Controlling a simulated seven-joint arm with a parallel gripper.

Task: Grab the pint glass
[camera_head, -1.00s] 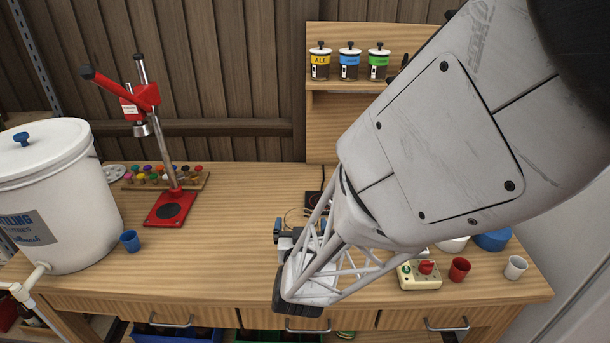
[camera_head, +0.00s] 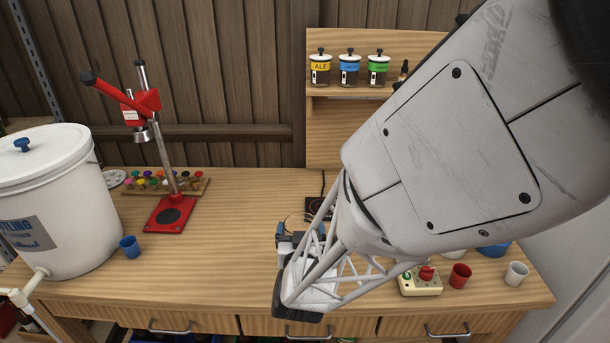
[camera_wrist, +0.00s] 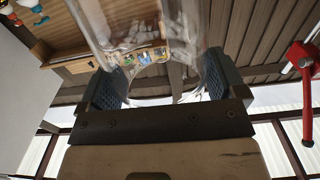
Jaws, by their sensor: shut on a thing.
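The pint glass (camera_wrist: 140,38) is clear and see-through, and in the wrist view it sits between the two blue-grey finger pads. My gripper (camera_wrist: 162,82) is shut on it, with one finger on each side. In the head view my gripper (camera_head: 284,240) is over the front middle of the wooden bench, partly behind my white forearm. There a thin curved line shows beside the fingers, and I cannot tell if it is the glass rim. Most of the glass is hidden in that view.
On the bench (camera_head: 215,270) stand a white bucket (camera_head: 70,190), a blue cup (camera_head: 130,247), a red capping press (camera_head: 170,215), a control box (camera_head: 420,282), a red cup (camera_head: 460,275) and a white cup (camera_head: 516,273). Labelled jars (camera_head: 349,70) stand on a shelf. The bench's left middle is clear.

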